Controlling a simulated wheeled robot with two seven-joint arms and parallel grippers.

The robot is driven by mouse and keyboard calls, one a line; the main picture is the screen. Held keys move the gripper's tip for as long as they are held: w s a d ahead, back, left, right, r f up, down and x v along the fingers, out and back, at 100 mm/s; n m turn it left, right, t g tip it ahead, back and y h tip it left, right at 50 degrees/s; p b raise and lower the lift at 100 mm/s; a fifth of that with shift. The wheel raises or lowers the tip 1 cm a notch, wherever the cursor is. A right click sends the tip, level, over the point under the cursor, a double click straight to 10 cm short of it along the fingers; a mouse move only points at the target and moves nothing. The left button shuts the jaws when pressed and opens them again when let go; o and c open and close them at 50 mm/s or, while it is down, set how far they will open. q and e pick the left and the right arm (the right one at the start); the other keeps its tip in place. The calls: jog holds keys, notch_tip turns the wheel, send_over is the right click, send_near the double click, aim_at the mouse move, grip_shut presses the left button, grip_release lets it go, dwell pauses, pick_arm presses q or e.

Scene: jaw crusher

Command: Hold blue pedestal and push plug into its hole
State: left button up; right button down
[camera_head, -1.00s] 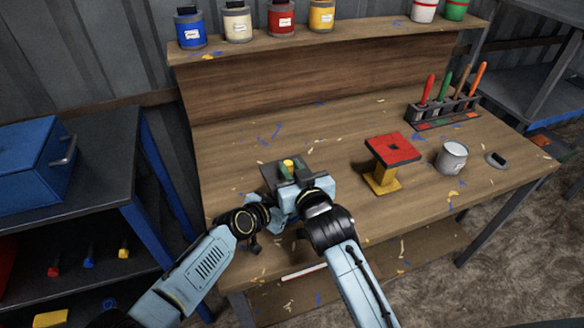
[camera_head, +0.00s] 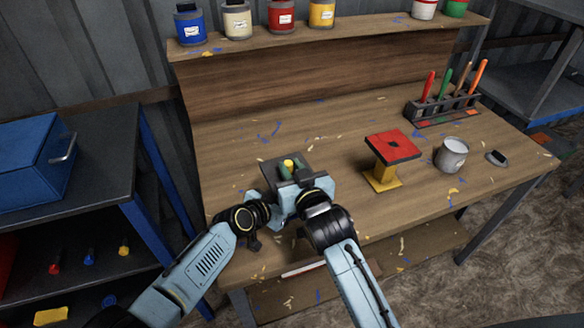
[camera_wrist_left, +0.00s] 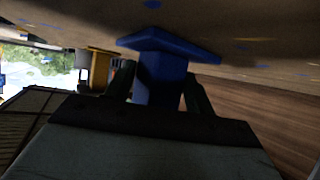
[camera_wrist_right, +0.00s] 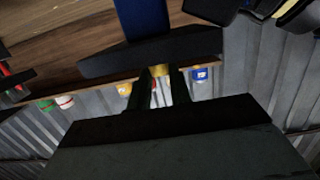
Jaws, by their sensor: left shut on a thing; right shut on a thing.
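The blue pedestal (camera_wrist_left: 158,82) is upright at the front of the table, with a dark square top plate (camera_head: 270,173). Its blue column also shows in the right wrist view (camera_wrist_right: 143,18). My left gripper (camera_wrist_left: 160,92) is shut on the column from both sides, below the plate. A yellow plug (camera_head: 288,163) is over the middle of the plate. My right gripper (camera_head: 290,171) is shut on the plug, which also shows between its fingers in the right wrist view (camera_wrist_right: 160,71). The hole is hidden, and I cannot tell how deep the plug sits.
A yellow pedestal with a red top (camera_head: 392,147) stands to the right. Beyond it are a grey can (camera_head: 451,156), a small dark item (camera_head: 497,157) and a tool rack (camera_head: 440,108). Paint cans (camera_head: 281,18) line the back shelf. The table behind the grippers is clear.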

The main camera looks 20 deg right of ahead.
jog(key=shift+f, duration=0.3)
dwell(0.5)
jog(key=c, duration=1.2)
grip_release()
jog(key=s, duration=0.4)
jog(key=s+r, duration=0.1)
jog(key=s, duration=0.7)
jog(key=shift+d+r, duration=0.2)
jog(key=shift+r, duration=0.2)
pick_arm(q)
jog(key=o, duration=0.8)
jog(key=shift+o, duration=0.2)
jog(key=shift+a, duration=0.1)
